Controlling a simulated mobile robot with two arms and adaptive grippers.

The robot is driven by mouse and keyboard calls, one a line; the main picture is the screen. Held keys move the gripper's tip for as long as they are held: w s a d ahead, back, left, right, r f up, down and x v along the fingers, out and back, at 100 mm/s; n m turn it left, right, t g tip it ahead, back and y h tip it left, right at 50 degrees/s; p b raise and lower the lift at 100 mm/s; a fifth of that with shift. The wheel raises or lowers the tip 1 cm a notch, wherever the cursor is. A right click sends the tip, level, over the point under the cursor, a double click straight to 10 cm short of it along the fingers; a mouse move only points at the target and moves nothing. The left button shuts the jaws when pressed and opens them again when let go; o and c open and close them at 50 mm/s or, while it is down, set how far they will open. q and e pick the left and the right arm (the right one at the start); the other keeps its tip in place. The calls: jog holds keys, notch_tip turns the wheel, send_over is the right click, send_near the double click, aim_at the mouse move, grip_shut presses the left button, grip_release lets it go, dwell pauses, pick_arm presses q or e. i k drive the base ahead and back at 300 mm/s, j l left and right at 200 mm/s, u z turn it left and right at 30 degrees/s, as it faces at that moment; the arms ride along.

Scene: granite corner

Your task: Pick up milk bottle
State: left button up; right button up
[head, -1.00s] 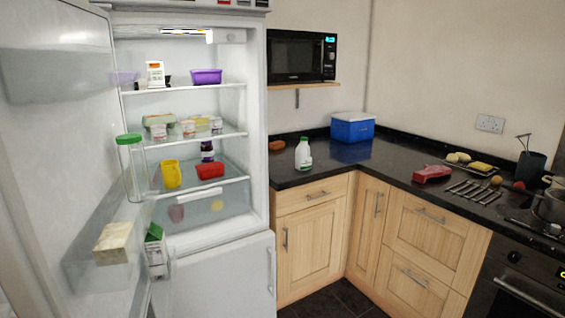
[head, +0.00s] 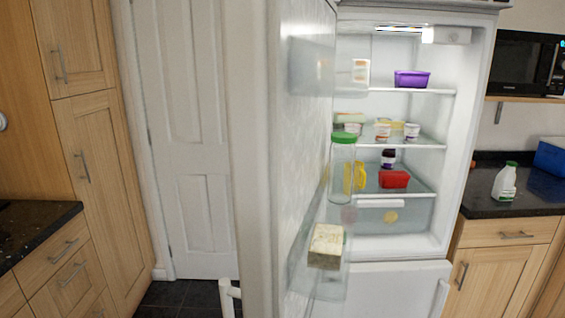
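The milk bottle (head: 504,183) is a white bottle with a green cap. It stands upright on the black granite counter (head: 482,202) at the right, to the right of the open fridge. Nothing is touching it. Neither my left nor my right gripper shows in the head view.
The fridge door (head: 285,160) stands open across the middle, with a green-lidded clear jar (head: 342,175) and a carton (head: 326,247) in its racks. Fridge shelves hold several items. A blue box (head: 551,158) and a microwave (head: 527,65) are at the right. Dark floor (head: 185,298) shows at lower left.

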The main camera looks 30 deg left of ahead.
aim_at(503, 190)
jog(key=i+j, duration=0.1)
jog(key=j, duration=0.75)
jog(key=i+j, duration=0.15)
jog(key=j, duration=0.75)
jog(key=i+l, duration=0.1)
jog(key=l, duration=1.5)
jog(key=i+l, duration=0.15)
jog(key=l, duration=0.6)
jog(key=i+l, duration=0.1)
jog(key=l, duration=0.7)
